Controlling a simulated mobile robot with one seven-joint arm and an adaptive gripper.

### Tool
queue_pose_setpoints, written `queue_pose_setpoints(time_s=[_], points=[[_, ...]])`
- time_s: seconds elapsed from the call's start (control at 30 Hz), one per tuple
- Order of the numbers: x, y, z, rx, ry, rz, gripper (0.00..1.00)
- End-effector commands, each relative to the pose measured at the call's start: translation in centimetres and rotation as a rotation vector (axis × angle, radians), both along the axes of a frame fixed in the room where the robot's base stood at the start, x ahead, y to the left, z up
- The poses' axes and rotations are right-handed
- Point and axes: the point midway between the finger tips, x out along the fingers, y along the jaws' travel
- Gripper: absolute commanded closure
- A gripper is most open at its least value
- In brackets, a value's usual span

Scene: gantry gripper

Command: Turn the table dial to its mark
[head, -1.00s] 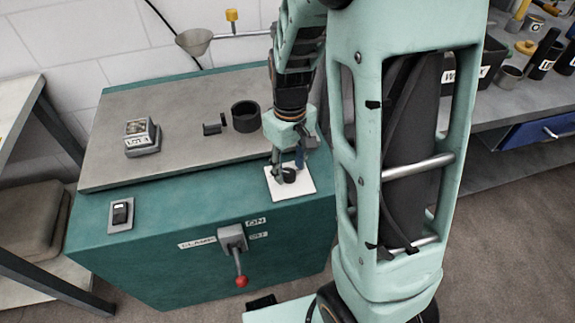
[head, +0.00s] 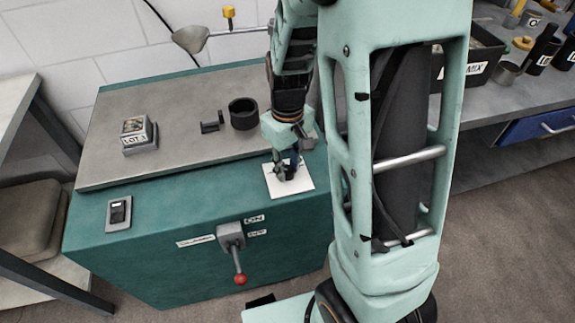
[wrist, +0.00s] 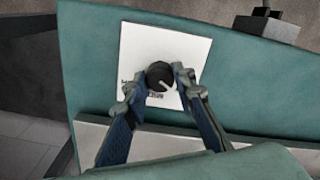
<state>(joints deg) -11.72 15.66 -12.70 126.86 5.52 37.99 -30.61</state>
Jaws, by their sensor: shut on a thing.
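The black round dial (wrist: 157,72) sits on a white square plate (wrist: 187,45) on top of the teal cabinet. A light pointer line on the dial points toward the lower right in the wrist view. My gripper (wrist: 156,82) is shut on the dial, one finger on each side. In the head view my gripper (head: 284,174) is down at the white plate (head: 302,188), and the fingers largely hide the dial. Dark lettering shows on the plate beside and below the dial, partly covered by the left finger. The mark cannot be made out clearly.
A lever with a red knob (head: 240,279) is on the cabinet front. A rocker switch (head: 119,212) is at the left. A grey slab (head: 190,150) carries a LOT box (head: 136,132), a black ring (head: 243,114) and a small dark part (head: 211,125). A funnel (head: 190,38) stands behind.

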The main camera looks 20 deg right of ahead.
Motion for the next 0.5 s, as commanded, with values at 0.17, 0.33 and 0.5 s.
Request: queue_pose_setpoints(time_s=[0.17,0.33,0.5], points=[[0.02,0.01,0.12,0.0,0.0,-0.05,1.0],[0.0,0.01,0.2,0.0,0.001,-0.153,1.0],[0.02,0.0,0.26,0.0,0.0,-0.299,1.0]])
